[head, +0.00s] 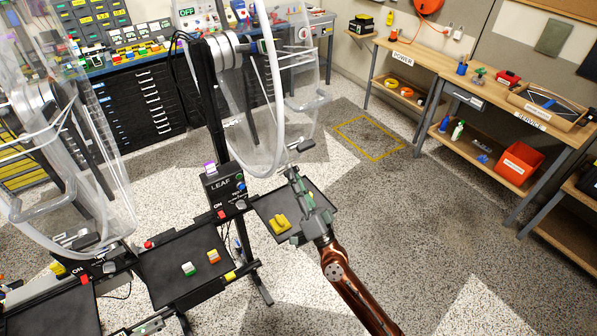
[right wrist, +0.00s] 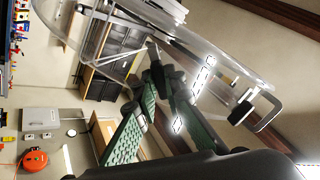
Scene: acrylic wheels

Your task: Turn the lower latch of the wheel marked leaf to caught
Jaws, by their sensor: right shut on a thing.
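The wheel marked leaf is a clear acrylic wheel (head: 277,150) on a black stand, with a black control box (head: 225,185) lettered LEAF in front of it. My right gripper (head: 293,172) is at the wheel's lower rim, above the right-hand black tray. In the right wrist view its green-padded fingers (right wrist: 158,78) converge on a small dark piece (right wrist: 154,52). It appears to be the lower latch, but the fingers hide most of it and its setting cannot be read. The clear wheel wall (right wrist: 95,35) is close beside the fingers. My left gripper is not in view.
Another tray (head: 165,270) holds small coloured blocks. A second clear wheel (head: 100,190) stands at left. A clear bracket with a dark block (right wrist: 242,108) is near the fingers. Floor at right is open.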

